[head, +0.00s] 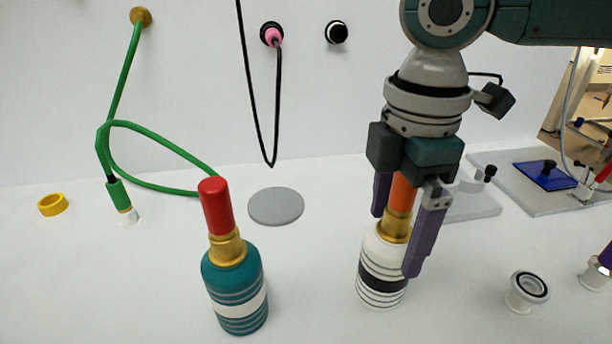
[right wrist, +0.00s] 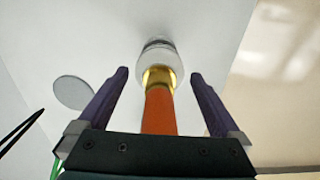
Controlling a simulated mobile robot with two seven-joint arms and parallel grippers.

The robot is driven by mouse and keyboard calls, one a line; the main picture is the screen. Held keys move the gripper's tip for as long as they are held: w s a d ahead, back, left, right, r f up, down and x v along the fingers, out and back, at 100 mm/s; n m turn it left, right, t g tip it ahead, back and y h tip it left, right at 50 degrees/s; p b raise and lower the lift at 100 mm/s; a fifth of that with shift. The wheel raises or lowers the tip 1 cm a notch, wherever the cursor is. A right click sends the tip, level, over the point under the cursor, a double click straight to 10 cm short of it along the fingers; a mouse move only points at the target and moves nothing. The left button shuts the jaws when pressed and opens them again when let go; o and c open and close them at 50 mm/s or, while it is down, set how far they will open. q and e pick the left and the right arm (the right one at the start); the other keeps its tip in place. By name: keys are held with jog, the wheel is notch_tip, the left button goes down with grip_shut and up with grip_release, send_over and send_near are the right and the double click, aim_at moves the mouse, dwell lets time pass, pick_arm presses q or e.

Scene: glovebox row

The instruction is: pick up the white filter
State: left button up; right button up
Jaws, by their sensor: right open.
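The white filter (head: 382,280) stands upright on the white surface, right of centre in the head view. It has a black band, grey rings, a gold neck and an orange top. My right gripper (head: 396,243) points down over it and is open, with one purple finger on each side of the orange top and gold neck. Part of the top is hidden by the gripper. In the right wrist view the orange top and the white filter body (right wrist: 155,52) lie between the spread fingers (right wrist: 160,75), with gaps on both sides. My left gripper is not in view.
A teal filter (head: 236,290) with a red top stands to the left. A grey disc (head: 276,206) lies behind, between the two. A green hose (head: 160,172), a yellow ring (head: 53,204) and a white flanged fitting (head: 526,291) are nearby. A blue plate (head: 545,176) is at the back right.

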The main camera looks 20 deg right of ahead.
jog(key=shift+c, duration=0.4)
grip_shut()
dwell(0.4)
